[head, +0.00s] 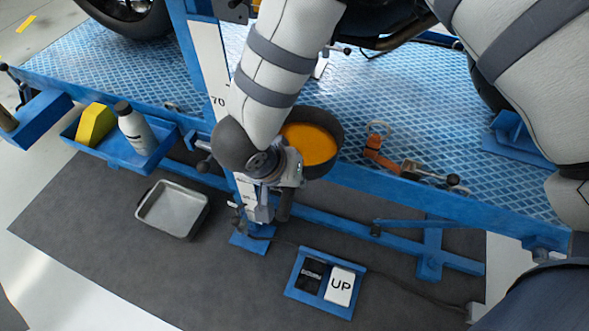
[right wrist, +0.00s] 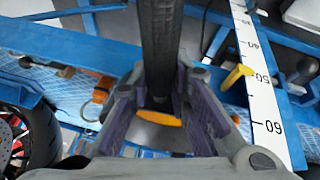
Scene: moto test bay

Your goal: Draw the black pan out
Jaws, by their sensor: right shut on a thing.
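The round black pan (head: 336,123), holding orange-coloured contents, is at the front edge of the blue lift deck, right of the upright scale. My right gripper (head: 284,190) is at the pan's near side, with its forearm coming down from the top. In the right wrist view its purple-padded fingers (right wrist: 165,112) are shut on the pan's black handle (right wrist: 158,45), which runs up the picture. A strip of orange shows between the fingers. The wrist hides the pan's left side. I cannot tell whether the pan touches the deck. My left gripper is out of view.
The blue deck edge (head: 450,206) lies close by, with an orange-and-metal fitting (head: 375,152) right of the pan. A blue side tray (head: 110,152) holds a bottle and a yellow block. A grey tray (head: 173,208) and UP pedal (head: 340,286) are on the floor mat.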

